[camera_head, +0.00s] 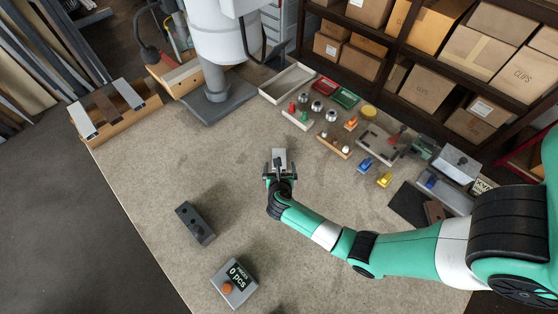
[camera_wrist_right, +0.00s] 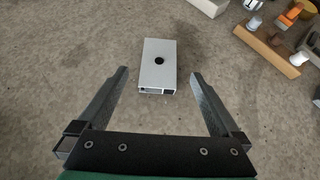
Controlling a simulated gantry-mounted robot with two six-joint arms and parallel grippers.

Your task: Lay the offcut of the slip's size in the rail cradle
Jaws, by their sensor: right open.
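A short silver offcut (camera_head: 279,157) with a dark round hole lies on the bench. In the right wrist view the silver offcut (camera_wrist_right: 158,62) has an open hollow end facing me. My right gripper (camera_head: 279,174) is open with its fingers either side of the offcut's near end. In the right wrist view gaps show between both fingers of the right gripper (camera_wrist_right: 159,76) and the offcut. A wooden rack (camera_head: 125,126) at the far left bears two silver pieces and a brown one; I cannot tell whether it is the rail cradle. No readable size slip shows. My left gripper is out of view.
A dark grey block (camera_head: 195,223) and a counter box (camera_head: 234,282) reading 0 pcs stand at the front left. A pale tray (camera_head: 287,83), small coloured parts and fixtures crowd the back and right. The bench left of my gripper is mostly clear.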

